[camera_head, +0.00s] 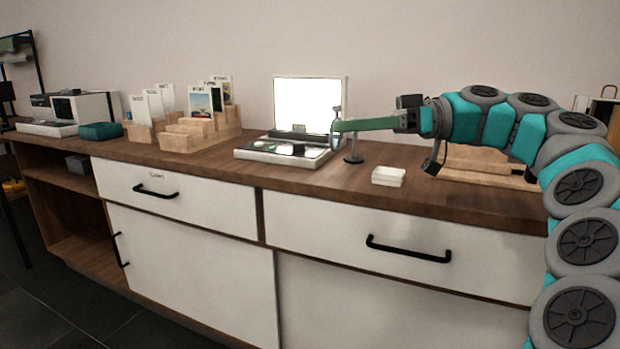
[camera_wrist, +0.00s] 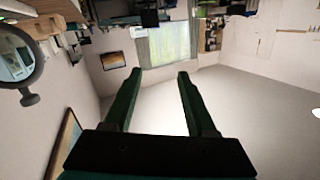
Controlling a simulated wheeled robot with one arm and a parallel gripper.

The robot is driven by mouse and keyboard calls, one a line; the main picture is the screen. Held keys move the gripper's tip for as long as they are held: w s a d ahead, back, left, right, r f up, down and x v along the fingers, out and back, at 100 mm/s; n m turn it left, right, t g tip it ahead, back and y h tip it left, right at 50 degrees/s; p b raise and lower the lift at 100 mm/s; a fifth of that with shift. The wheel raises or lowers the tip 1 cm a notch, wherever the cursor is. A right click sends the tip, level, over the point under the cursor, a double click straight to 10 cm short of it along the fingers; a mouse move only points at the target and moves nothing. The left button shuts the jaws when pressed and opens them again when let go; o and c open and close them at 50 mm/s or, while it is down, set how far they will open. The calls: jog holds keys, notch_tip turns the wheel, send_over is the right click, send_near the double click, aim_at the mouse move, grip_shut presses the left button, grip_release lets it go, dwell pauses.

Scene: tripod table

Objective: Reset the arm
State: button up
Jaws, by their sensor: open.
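My arm comes in from the right in the head view, a chain of grey and teal links. My gripper (camera_head: 338,126) is above the wooden counter (camera_head: 225,165), with its green fingers pointing left. In the wrist view my gripper (camera_wrist: 157,74) shows two green fingers spread wide apart, with nothing between them. Beyond them is the open room. In the head view the fingertips overlap a small stand with a round dark foot (camera_head: 353,158); whether they touch it cannot be told.
A device with a bright upright panel (camera_head: 310,103) stands behind the fingers. A small white box (camera_head: 388,177) lies in front, and a wooden tray (camera_head: 482,172) lies below the arm. Card-filled wooden holders (camera_head: 200,132) stand left. A round glass (camera_wrist: 18,55) is close in the wrist view.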

jog(key=s+a+f+m+g+h+p, duration=0.1)
jog(key=s+a+f+m+h, duration=0.35)
jog(key=s+f, duration=0.35)
jog(key=s+a+f+m+h+p, duration=0.25)
jog(key=s+a+f, duration=0.25)
jog(key=s+f, duration=0.25)
jog(key=s+d+f+m+h+p, duration=0.1)
jog(key=s+d+f+m+h, duration=0.8)
jog(key=s+d+f, duration=0.8)
notch_tip(320, 180, down, 2)
jog(key=shift+s+d+f+h+p, duration=0.25)
jog(key=shift+d+h+p, duration=0.1)
jog(key=shift+d+h, duration=0.2)
